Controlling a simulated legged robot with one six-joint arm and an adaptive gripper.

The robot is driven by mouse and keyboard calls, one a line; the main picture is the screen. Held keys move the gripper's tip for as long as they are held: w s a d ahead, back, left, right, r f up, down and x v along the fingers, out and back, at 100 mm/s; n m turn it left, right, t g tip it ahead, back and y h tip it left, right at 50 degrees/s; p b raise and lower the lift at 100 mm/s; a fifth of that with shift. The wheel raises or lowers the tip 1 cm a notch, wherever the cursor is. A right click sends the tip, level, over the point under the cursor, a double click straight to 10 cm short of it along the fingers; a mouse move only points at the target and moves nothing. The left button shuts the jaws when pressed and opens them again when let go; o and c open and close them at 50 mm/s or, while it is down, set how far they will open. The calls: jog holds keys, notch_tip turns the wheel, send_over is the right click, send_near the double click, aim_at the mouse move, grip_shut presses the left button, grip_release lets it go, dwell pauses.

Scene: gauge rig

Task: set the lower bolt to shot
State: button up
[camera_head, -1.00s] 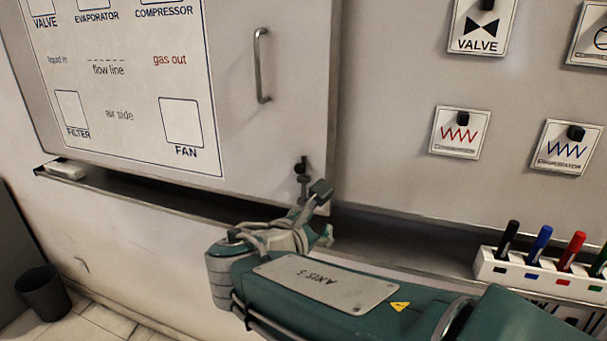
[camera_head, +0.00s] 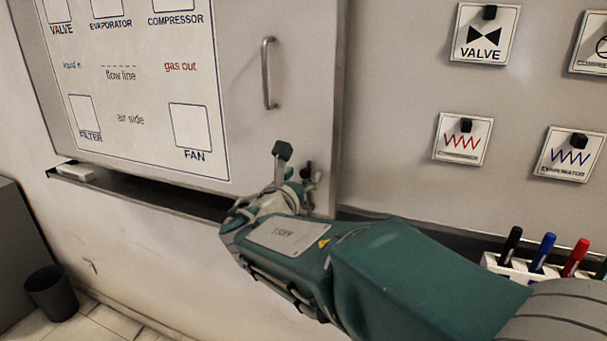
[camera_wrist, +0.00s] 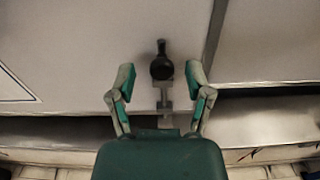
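The lower bolt (camera_wrist: 162,68) is a small dark knob on a grey slide at the lower right corner of the sliding board panel (camera_head: 240,110). In the head view the bolt (camera_head: 307,171) is partly hidden by my arm and gripper. My gripper (camera_wrist: 161,77) is open, with its two green-and-grey fingers apart on either side of the bolt knob in the wrist view. The fingers show no contact with the knob. How far the fingertips are from the panel is unclear.
A vertical handle (camera_head: 268,73) is above the bolt on the panel. A dark ledge (camera_head: 150,195) runs below the board. A marker holder with pens (camera_head: 545,262) is at the lower right. Magnet cards such as the valve card (camera_head: 486,33) hang on the right. A bin (camera_head: 50,292) stands at lower left.

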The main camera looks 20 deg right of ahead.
aim_at(307, 194)
jog(key=shift+w+d, duration=0.35)
jog(key=shift+w, duration=0.15)
grip_shut()
jog(key=shift+f, duration=1.55)
grip_release()
jog(key=shift+f, duration=0.1)
